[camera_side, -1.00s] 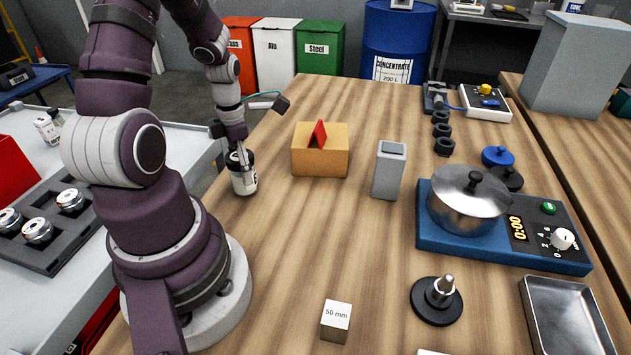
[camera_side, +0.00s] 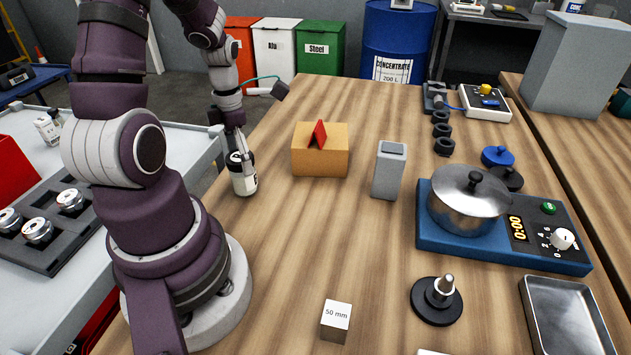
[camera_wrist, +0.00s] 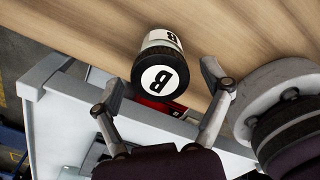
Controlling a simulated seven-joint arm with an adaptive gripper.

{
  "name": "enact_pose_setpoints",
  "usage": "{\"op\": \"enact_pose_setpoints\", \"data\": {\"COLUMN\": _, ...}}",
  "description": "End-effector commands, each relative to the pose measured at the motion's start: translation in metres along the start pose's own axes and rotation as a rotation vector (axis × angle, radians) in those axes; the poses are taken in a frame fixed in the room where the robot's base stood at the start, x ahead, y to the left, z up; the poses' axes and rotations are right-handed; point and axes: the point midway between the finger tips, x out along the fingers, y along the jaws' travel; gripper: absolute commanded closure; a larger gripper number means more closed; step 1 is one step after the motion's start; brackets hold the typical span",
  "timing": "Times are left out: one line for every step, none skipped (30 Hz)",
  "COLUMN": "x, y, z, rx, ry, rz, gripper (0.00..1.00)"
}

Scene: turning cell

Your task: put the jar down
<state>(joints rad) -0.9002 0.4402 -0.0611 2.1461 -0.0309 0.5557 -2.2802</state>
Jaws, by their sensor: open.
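The jar (camera_side: 244,184) is white with a black lid and stands upright on the wooden table near its left edge, left of the cardboard-coloured box. In the wrist view the jar (camera_wrist: 160,76) shows a white disc with a black letter B on its lid. My gripper (camera_side: 243,157) points down at the jar's top, and its fingers partly hide the lid in the side view. In the wrist view my gripper (camera_wrist: 162,88) is open, with one finger on each side of the jar and visible gaps. The fingers appear clear of the jar.
The tan box (camera_side: 320,158) with a red piece on top stands to the right of the jar. A grey bin (camera_side: 389,172) stands further right. A pot (camera_side: 468,200) sits on a blue hotplate. A 50 mm cube (camera_side: 336,322) lies at the front. Table around the jar is mostly clear.

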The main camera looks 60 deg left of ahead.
Motion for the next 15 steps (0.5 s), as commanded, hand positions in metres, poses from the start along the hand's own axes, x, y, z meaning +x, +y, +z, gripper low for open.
{"op": "enact_pose_setpoints", "data": {"x": -0.013, "y": 0.001, "z": 0.001, "rx": 0.0, "ry": -0.006, "rz": 0.008, "gripper": 0.22}}
{"op": "enact_pose_setpoints", "data": {"x": -0.021, "y": 0.002, "z": 0.001, "rx": 0.0, "ry": -0.007, "rz": 0.009, "gripper": 0.22}}
{"op": "enact_pose_setpoints", "data": {"x": -0.031, "y": 0.001, "z": 0.001, "rx": 0.001, "ry": -0.007, "rz": 0.008, "gripper": 0.22}}
{"op": "enact_pose_setpoints", "data": {"x": -0.039, "y": 0.001, "z": 0.001, "rx": 0.001, "ry": -0.008, "rz": 0.008, "gripper": 0.22}}
{"op": "enact_pose_setpoints", "data": {"x": -0.047, "y": 0.001, "z": 0.001, "rx": 0.001, "ry": -0.008, "rz": 0.008, "gripper": 0.22}}
{"op": "enact_pose_setpoints", "data": {"x": -0.057, "y": 0.001, "z": 0.001, "rx": 0.001, "ry": -0.007, "rz": 0.008, "gripper": 0.22}}
{"op": "enact_pose_setpoints", "data": {"x": -0.064, "y": 0.001, "z": 0.001, "rx": 0.0, "ry": -0.007, "rz": 0.008, "gripper": 0.22}}
{"op": "enact_pose_setpoints", "data": {"x": -0.07, "y": 0.001, "z": 0.001, "rx": 0.0, "ry": -0.006, "rz": 0.007, "gripper": 0.22}}
{"op": "enact_pose_setpoints", "data": {"x": -0.078, "y": 0.001, "z": 0.001, "rx": 0.0, "ry": -0.005, "rz": 0.006, "gripper": 0.22}}
{"op": "enact_pose_setpoints", "data": {"x": -0.082, "y": 0.001, "z": 0.001, "rx": 0.001, "ry": -0.004, "rz": 0.005, "gripper": 0.22}}
{"op": "enact_pose_setpoints", "data": {"x": -0.086, "y": 0.001, "z": 0.001, "rx": 0.001, "ry": -0.004, "rz": 0.005, "gripper": 0.22}}
{"op": "enact_pose_setpoints", "data": {"x": -0.09, "y": 0.0, "z": 0.001, "rx": 0.001, "ry": -0.003, "rz": 0.004, "gripper": 0.22}}
{"op": "enact_pose_setpoints", "data": {"x": -0.093, "y": 0.0, "z": 0.0, "rx": 0.003, "ry": -0.002, "rz": 0.003, "gripper": 0.22}}
{"op": "enact_pose_setpoints", "data": {"x": -0.095, "y": -0.001, "z": 0.001, "rx": 0.019, "ry": -0.004, "rz": 0.004, "gripper": 0.22}}
{"op": "enact_pose_setpoints", "data": {"x": -0.099, "y": -0.004, "z": 0.003, "rx": 0.079, "ry": -0.01, "rz": 0.013, "gripper": 0.22}}
